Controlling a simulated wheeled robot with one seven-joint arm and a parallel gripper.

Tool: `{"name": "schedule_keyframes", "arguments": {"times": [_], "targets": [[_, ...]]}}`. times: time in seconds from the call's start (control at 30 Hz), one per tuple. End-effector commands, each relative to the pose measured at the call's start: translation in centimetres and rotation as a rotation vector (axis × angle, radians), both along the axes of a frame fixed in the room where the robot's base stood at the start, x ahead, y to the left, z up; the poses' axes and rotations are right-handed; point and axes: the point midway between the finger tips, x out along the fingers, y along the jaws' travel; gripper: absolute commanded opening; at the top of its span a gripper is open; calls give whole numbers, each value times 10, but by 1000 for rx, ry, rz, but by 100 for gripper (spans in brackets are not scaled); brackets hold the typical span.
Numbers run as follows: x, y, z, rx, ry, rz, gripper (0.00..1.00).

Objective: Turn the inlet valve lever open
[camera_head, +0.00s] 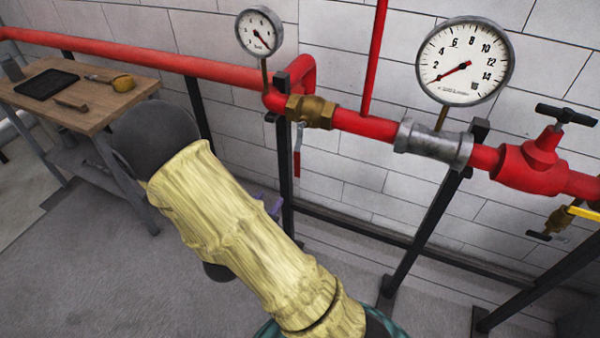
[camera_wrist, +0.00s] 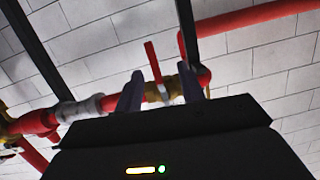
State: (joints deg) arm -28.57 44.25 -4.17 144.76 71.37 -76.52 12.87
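A brass valve (camera_head: 311,111) sits in the red pipe, and a red lever (camera_head: 297,160) hangs down below it. In the wrist view the red lever (camera_wrist: 153,64) stands beside the brass valve (camera_wrist: 187,84). My gripper (camera_wrist: 160,69) is open, with its two purple fingers apart. The lever appears between them in the picture, beyond the tips; I see no contact. In the head view only a bit of purple finger shows beside my yellow-sleeved arm, below and left of the lever; the rest is hidden. A second, yellow lever (camera_head: 584,213) is at the far right.
Black posts (camera_head: 286,170) hold the red pipe (camera_head: 365,124) along the wall. Two gauges (camera_head: 465,62) and a red valve with a black handwheel (camera_head: 566,115) are on the line. A wooden table (camera_head: 110,102) with a black tray stands at left. Grey floor is clear at lower left.

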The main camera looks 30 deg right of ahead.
Motion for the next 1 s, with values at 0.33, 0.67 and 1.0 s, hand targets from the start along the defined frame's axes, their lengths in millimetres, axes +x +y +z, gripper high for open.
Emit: {"name": "schedule_keyframes", "arguments": {"times": [0.33, 0.67, 1.0], "targets": [[-18, -3, 3, -219, -110, -60, 39], [-15, -6, 3, -217, -108, -61, 39], [14, -45, 3, -216, -107, -64, 39]]}}
